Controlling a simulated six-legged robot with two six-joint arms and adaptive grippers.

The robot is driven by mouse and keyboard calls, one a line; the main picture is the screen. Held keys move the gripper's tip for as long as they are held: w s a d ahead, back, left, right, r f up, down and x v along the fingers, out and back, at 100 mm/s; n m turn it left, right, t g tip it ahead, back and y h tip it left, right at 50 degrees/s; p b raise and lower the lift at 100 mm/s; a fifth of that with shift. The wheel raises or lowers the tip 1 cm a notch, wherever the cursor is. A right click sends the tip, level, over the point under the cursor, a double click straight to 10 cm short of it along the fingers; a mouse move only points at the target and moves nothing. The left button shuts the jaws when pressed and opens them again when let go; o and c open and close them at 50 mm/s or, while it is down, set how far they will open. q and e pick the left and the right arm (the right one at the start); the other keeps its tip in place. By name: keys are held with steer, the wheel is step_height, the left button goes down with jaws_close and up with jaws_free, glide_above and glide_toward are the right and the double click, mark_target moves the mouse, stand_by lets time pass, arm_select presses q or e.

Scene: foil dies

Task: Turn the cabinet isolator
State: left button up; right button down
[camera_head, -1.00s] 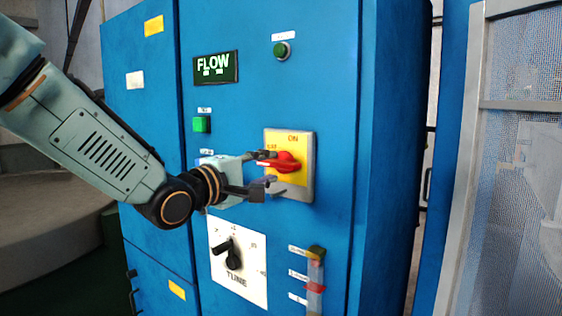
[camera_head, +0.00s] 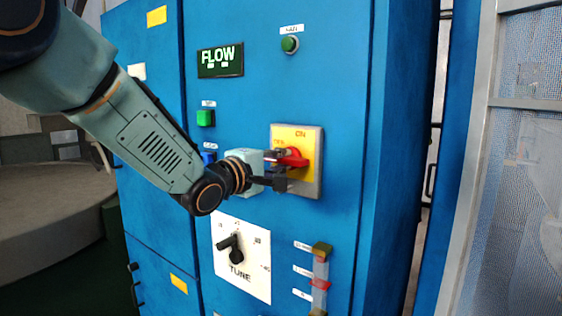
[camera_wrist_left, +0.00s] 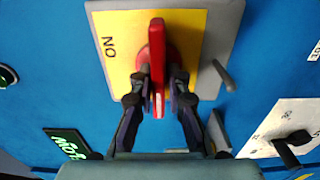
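The cabinet isolator is a red rotary handle (camera_head: 293,159) on a yellow plate (camera_head: 304,174) with a grey surround, marked ON at the top. The red handle (camera_wrist_left: 157,45) also shows in the left wrist view, on the yellow plate (camera_wrist_left: 122,50). My left gripper (camera_head: 279,168) is at the handle's left end. In the left wrist view my left gripper (camera_wrist_left: 161,80) has one finger on each side of the handle, very close to it. I cannot tell whether both fingers touch it. My right gripper is not in view.
The blue cabinet (camera_head: 335,100) carries a FLOW display (camera_head: 220,60), a green button (camera_head: 205,118) and a round green button (camera_head: 290,44). A TUNE dial (camera_head: 236,250) is below the gripper. A sight gauge (camera_head: 320,275) is at lower right. A mesh panel (camera_head: 530,150) stands at right.

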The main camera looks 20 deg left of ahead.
arm_select(q)
steer(key=shift+c, duration=0.8)
steer(key=shift+s+d, duration=0.1)
steer(key=shift+d, duration=0.25)
jaws_close()
steer(key=shift+a, duration=0.1)
